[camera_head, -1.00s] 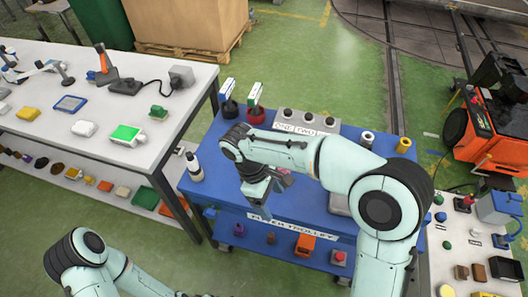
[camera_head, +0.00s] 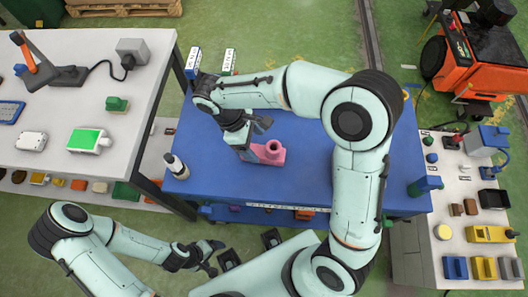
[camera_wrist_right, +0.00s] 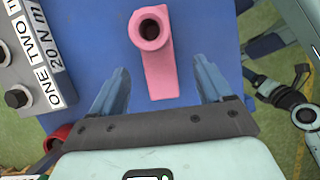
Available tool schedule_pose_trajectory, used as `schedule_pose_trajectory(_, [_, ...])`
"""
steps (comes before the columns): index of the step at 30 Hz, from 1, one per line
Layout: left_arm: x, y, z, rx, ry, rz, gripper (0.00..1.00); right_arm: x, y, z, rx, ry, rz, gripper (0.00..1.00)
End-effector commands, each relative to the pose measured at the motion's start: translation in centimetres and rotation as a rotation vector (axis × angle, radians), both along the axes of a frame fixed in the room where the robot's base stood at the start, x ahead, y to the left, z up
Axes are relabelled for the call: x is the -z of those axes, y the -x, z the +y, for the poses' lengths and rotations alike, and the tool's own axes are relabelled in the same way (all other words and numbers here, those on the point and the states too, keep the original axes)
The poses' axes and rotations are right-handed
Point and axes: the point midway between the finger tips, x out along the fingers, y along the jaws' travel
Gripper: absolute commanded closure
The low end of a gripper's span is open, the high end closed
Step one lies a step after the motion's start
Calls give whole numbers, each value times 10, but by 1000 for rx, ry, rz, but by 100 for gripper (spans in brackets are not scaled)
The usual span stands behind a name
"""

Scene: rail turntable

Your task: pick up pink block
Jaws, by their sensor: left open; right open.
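The pink block (camera_head: 270,153) stands on the blue trolley top (camera_head: 305,165). In the right wrist view the pink block (camera_wrist_right: 153,50) has a raised round part with a dark hole and a flat bar reaching back between the fingers. My left gripper (camera_head: 212,258) is open and empty, low in front of the trolley.
A white-capped bottle (camera_head: 176,166) stands at the trolley's left edge. A grey box labelled ONE TWO (camera_wrist_right: 35,60) is beside the gripper in the wrist view. A grey table (camera_head: 60,150) is at the left, a white table (camera_head: 460,215) at the right.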

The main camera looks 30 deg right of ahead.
Motion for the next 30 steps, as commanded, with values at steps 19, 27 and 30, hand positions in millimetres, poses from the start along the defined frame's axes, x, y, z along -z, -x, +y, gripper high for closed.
schedule_pose_trajectory(19, [7, 4, 0, 0, 0, 3, 17, 62, 16, -25, 0, -1, 1, 21])
schedule_pose_trajectory(27, [7, 3, 0, 0, 0, 3, 17, 62, 16, -25, 0, -1, -1, 38])
schedule_pose_trajectory(30, [7, 3, 0, 0, 0, 3, 17, 62, 16, -25, 0, -2, -1, 70])
